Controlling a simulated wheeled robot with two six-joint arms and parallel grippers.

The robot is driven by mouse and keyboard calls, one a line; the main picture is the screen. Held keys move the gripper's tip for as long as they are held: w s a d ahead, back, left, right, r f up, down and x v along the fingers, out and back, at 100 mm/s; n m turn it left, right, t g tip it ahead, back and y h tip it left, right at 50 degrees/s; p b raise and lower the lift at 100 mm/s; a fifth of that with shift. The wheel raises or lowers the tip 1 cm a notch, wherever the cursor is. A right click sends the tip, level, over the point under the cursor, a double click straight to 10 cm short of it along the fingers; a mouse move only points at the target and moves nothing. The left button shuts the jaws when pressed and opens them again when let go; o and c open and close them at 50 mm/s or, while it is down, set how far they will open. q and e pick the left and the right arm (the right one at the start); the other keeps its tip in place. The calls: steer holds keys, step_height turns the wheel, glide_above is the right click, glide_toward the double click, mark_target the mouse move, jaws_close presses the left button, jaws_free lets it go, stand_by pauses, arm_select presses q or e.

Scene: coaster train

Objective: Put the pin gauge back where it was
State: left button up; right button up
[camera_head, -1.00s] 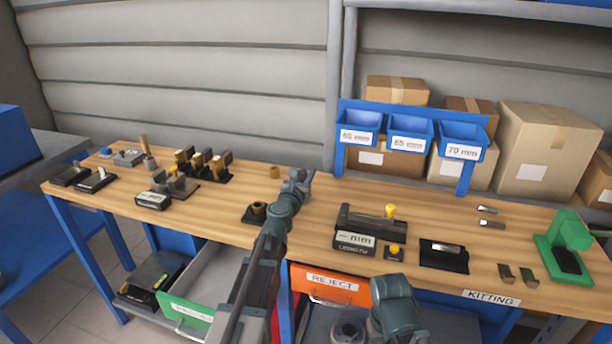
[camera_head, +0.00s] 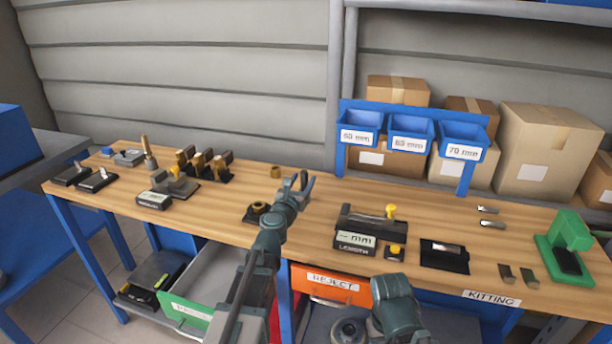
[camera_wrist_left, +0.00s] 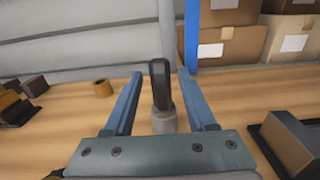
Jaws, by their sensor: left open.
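My left gripper (camera_head: 303,183) is open above the back middle of the bench. In the left wrist view, an upright dark-handled pin with a grey collar, which looks like the pin gauge (camera_wrist_left: 161,88), stands between the open fingers (camera_wrist_left: 163,95). Gaps show on both sides of its handle. Its lower end is hidden behind the gripper body, so I cannot tell what it rests on. In the head view it is hard to separate from the fingers. My right gripper's fingers are not in view.
A brass ring (camera_head: 275,172) stands behind my left gripper. A black holder with a ring (camera_head: 257,209) is just left of my arm. The length gauge (camera_head: 355,243) is to the right. Blue bins (camera_head: 409,136) stand behind. An open drawer (camera_head: 187,308) is below the bench.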

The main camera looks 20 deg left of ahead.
arm_select(q)
steer(key=s, duration=0.7)
steer(key=shift+s+a, duration=0.1)
steer(key=shift+s, duration=0.2)
